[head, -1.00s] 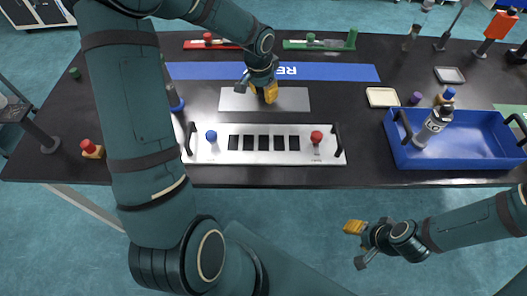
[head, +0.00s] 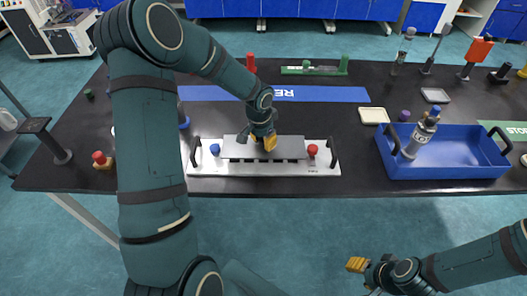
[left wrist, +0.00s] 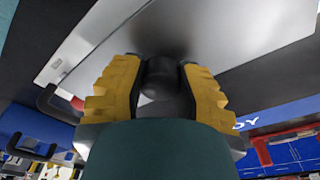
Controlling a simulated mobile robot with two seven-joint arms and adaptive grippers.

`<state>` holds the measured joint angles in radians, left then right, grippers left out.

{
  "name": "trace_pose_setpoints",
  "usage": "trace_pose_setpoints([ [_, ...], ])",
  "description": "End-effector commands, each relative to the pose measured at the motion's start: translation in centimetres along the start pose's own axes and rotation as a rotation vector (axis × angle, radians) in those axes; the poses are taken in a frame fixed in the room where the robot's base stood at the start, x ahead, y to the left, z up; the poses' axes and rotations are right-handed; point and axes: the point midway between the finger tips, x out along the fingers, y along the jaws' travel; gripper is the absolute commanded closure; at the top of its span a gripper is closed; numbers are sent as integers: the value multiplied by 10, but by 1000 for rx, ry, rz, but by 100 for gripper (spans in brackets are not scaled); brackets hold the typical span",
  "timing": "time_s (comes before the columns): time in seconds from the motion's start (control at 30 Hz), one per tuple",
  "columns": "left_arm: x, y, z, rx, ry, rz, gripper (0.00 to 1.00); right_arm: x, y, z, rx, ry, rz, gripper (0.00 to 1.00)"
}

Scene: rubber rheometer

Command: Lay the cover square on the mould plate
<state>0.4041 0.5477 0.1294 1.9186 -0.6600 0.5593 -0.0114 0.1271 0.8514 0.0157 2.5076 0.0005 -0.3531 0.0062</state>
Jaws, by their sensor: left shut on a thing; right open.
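The cover (head: 265,146), a flat grey sheet, is over the middle of the mould plate (head: 207,169), between its blue knob (head: 214,149) and red knob (head: 312,150). Dark bits of the plate's openings show along the cover's front edge. I cannot tell whether the cover touches the plate or hangs just above it. My left gripper (head: 268,143) is shut on the cover's dark grip, which shows between the yellow fingers in the left wrist view (left wrist: 160,80). The cover's sheet (left wrist: 240,35) fills the upper part there. My right gripper (head: 356,266) is open and empty, in front of the table.
Black handles (head: 334,154) stand at both plate ends. A blue tray (head: 445,172) with a bottle (head: 421,135) is at the right. A blue strip (head: 340,94) and a green rack (head: 314,71) lie behind. A red-topped item (head: 101,160) is at the left.

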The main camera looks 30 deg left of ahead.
Motion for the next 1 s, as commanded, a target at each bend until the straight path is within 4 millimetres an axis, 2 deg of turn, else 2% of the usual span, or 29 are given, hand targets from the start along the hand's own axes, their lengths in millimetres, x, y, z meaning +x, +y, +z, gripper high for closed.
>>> trace_pose_setpoints([
  [0.17,12,0,2,-1,-1,1,100,2,1,1,-1,-3,0,53],
  [0.4,41,0,5,-1,0,0,100,8,3,4,-2,-8,-1,53],
  [0.77,44,0,5,-1,1,-1,100,10,4,4,-2,-8,-1,53],
  [0.8,44,0,6,-1,1,0,59,10,4,4,-2,-8,-1,53],
  [0.83,44,0,6,-1,1,0,48,10,4,4,-2,-8,-1,53],
  [0.87,44,0,6,-1,1,0,44,10,4,4,-2,-8,-1,53],
  [1.0,43,0,6,-1,1,0,44,10,4,4,-2,-8,-1,53],
])
